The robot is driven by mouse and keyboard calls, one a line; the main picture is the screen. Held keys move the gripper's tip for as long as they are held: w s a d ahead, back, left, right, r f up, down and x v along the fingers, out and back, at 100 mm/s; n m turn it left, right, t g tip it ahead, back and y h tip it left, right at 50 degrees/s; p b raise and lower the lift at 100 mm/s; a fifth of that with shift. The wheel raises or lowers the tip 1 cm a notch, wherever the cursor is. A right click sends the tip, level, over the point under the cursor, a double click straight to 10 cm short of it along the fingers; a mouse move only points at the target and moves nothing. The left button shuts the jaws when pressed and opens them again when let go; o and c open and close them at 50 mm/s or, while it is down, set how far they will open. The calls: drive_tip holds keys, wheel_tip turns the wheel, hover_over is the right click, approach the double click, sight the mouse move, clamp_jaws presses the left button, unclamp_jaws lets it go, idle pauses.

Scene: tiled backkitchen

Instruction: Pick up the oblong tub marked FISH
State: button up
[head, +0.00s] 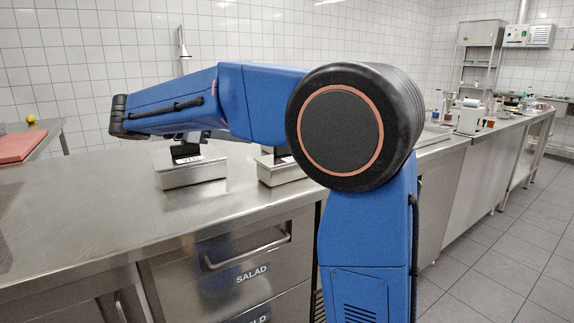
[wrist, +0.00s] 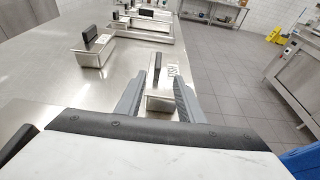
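A steel tub (head: 190,174) with a lid, an upright black handle and a small label stands on the counter below my gripper in the head view. The label's letters are too small to read surely. In the wrist view a steel tub (wrist: 161,103) with a black handle lies between the two grey fingers of my gripper (wrist: 160,80). The fingers are apart, with a gap on each side of the handle. A label beside it is seen at a steep slant and is not clearly readable. In the head view my arm hides the fingers.
A second steel tub (head: 280,172) stands to the right, partly behind my arm. The wrist view shows another handled tub (wrist: 91,57) and longer containers (wrist: 145,42) further along the counter (head: 80,215). A red board (head: 22,146) lies far left. The counter's left part is clear.

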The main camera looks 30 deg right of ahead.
hover_over(272, 158)
drive_tip(key=f, duration=0.3)
drive_tip(key=shift+w+f, duration=0.1)
drive_tip(key=shift+w, duration=0.1)
drive_tip(key=shift+x, duration=3.05)
drive_tip(key=shift+w+f, duration=0.15)
drive_tip(key=shift+w, duration=0.05)
drive_tip(key=shift+c, duration=0.4)
clamp_jaws()
drive_tip(key=shift+a, duration=0.1)
